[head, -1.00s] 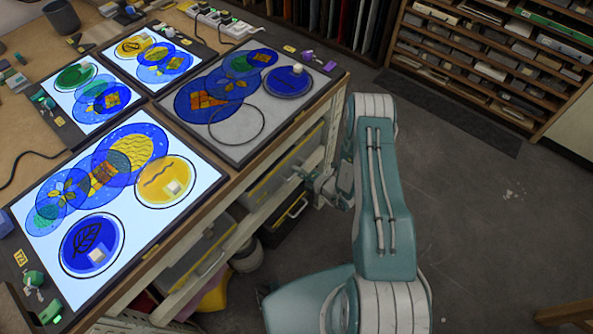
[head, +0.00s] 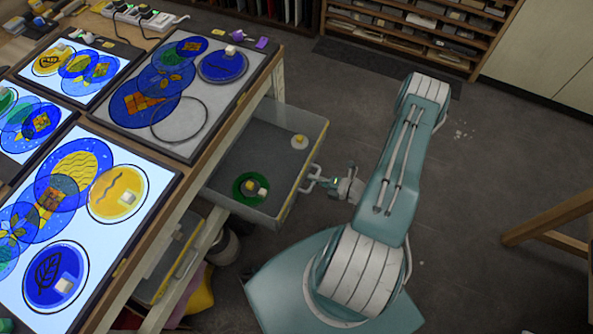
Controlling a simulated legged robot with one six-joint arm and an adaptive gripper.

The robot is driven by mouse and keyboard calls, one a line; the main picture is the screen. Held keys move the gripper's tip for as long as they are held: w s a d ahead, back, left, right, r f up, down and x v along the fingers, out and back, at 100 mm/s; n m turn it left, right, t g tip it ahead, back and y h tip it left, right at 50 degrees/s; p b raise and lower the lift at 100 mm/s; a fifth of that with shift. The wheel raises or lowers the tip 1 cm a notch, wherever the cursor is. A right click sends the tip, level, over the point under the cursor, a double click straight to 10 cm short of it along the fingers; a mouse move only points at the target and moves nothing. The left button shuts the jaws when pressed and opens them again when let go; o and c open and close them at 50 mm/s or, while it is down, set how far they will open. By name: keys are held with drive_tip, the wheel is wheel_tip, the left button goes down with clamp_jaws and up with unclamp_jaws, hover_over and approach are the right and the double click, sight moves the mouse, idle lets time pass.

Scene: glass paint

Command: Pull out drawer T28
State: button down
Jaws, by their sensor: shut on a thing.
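A grey drawer (head: 262,152) stands pulled out from the side of the workbench, below the unlit panel. Its label is too small to read, so I cannot tell whether it is T28. My gripper (head: 322,180) is at the drawer's outer front, shut on the handle (head: 311,178). The fingertips are small and partly hidden in this view.
Lit panels with coloured glass discs (head: 118,192) and an unlit panel (head: 205,110) cover the bench top. Another drawer front (head: 170,262) sits nearer below the bench. A wooden stool or trestle (head: 550,219) stands at right. The floor (head: 480,170) between is open.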

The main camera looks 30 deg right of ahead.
drive_tip(key=shift+s+d+f, duration=0.1)
drive_tip(key=shift+s+d, duration=0.45)
drive_tip(key=shift+s, duration=0.25)
drive_tip(key=shift+s+d+f, duration=0.1)
drive_tip(key=shift+s+d, duration=0.45)
drive_tip(key=shift+s, duration=0.2)
drive_tip(key=c, duration=0.7)
unclamp_jaws()
drive_tip(key=shift+r, duration=0.1)
drive_tip(key=shift+d, duration=0.1)
drive_tip(key=v, duration=1.1)
drive_tip(key=shift+s+d, duration=0.25)
drive_tip(key=shift+s, duration=0.1)
